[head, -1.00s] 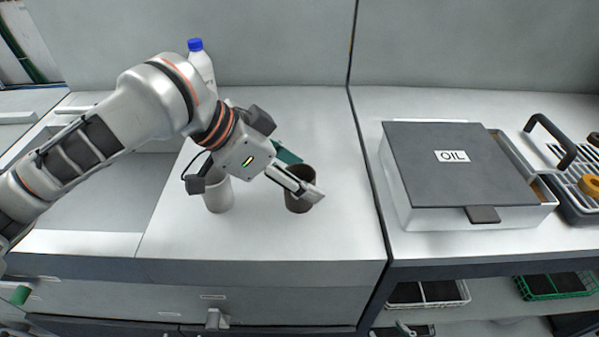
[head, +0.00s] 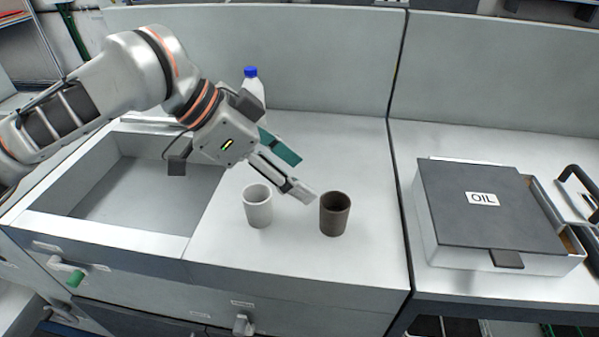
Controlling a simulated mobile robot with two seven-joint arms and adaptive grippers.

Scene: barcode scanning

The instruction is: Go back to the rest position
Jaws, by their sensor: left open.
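My left gripper (head: 298,177) hangs over the worktop in the head view. It is open, and its grey finger points down and right towards the dark cup without visible contact. A flat teal piece (head: 281,149) shows beside this finger; I cannot tell whether it is part of the gripper. The brown-grey cup (head: 334,216) stands upright just right of the fingertip. A white cup (head: 258,209) stands upright below the gripper, to its left. My right gripper is not in view.
A bottle with a blue cap (head: 251,77) stands behind my left wrist, partly hidden. A sink-like recess (head: 130,190) lies at left. A box marked OIL (head: 470,202) stands on the right counter. The worktop front is clear.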

